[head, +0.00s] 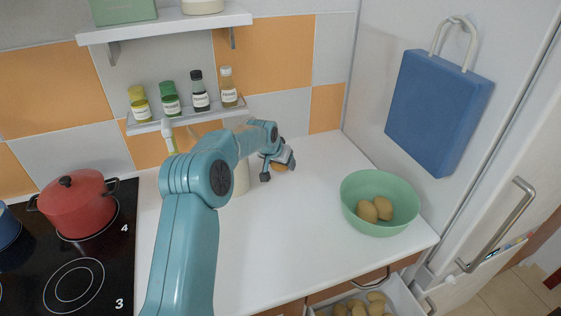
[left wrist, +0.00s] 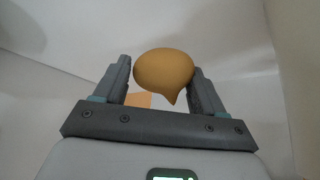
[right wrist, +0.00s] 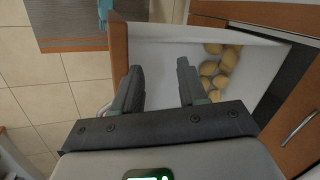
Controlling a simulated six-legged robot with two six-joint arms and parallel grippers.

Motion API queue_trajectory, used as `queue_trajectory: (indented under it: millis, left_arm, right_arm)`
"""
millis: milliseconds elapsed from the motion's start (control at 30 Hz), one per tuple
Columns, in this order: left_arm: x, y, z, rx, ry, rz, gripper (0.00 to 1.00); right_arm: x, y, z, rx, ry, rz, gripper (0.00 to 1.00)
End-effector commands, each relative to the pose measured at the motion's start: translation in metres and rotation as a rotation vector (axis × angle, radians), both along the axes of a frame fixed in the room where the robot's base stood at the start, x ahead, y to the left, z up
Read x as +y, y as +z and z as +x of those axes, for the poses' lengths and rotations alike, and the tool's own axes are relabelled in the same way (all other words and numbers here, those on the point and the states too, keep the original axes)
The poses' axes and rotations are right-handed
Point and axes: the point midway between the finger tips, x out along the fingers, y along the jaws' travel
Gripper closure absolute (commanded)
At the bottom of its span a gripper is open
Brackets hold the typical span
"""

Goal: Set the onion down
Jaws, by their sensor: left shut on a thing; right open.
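The onion (left wrist: 165,72) is orange-brown and round with a pointed tip. My left gripper (left wrist: 162,85) is shut on it, one finger on each side. In the head view the left gripper (head: 277,167) is at the back of the white counter (head: 270,235), and a little of the onion (head: 280,168) shows under it. I cannot tell whether the onion touches the counter. My right gripper (right wrist: 160,85) is open and empty, over an open drawer (right wrist: 155,60) with several potatoes (right wrist: 218,70).
A green bowl (head: 352,212) with two potatoes stands at the counter's right. A red pot (head: 75,205) is on the stove at left. A beige container (head: 241,178) stands close behind my left arm. Spice bottles (head: 200,92) stand on a low shelf. The counter's front middle is clear.

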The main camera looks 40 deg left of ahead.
Motion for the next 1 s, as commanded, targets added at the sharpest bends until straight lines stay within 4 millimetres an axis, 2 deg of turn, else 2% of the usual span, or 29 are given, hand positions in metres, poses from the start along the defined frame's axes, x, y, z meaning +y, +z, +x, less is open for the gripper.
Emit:
queue_trajectory:
  millis: [467, 967, 1000]
  left_arm:
    - [0.0001, -0.0077, 0.0000, 0.000, 0.000, 0.000, 0.63]
    - [0.0001, -0.0074, 0.0001, -0.001, 0.000, 0.000, 0.63]
    - [0.0001, -0.0074, 0.0001, -0.001, 0.000, 0.000, 0.17]
  right_arm:
    - [0.0000, -0.0063, -0.0001, 0.000, 0.000, 0.000, 0.57]
    - [0.0000, -0.0063, -0.0002, 0.001, 0.000, 0.000, 0.57]
    - [-0.0001, -0.0062, -0.0002, 0.001, 0.000, 0.000, 0.57]
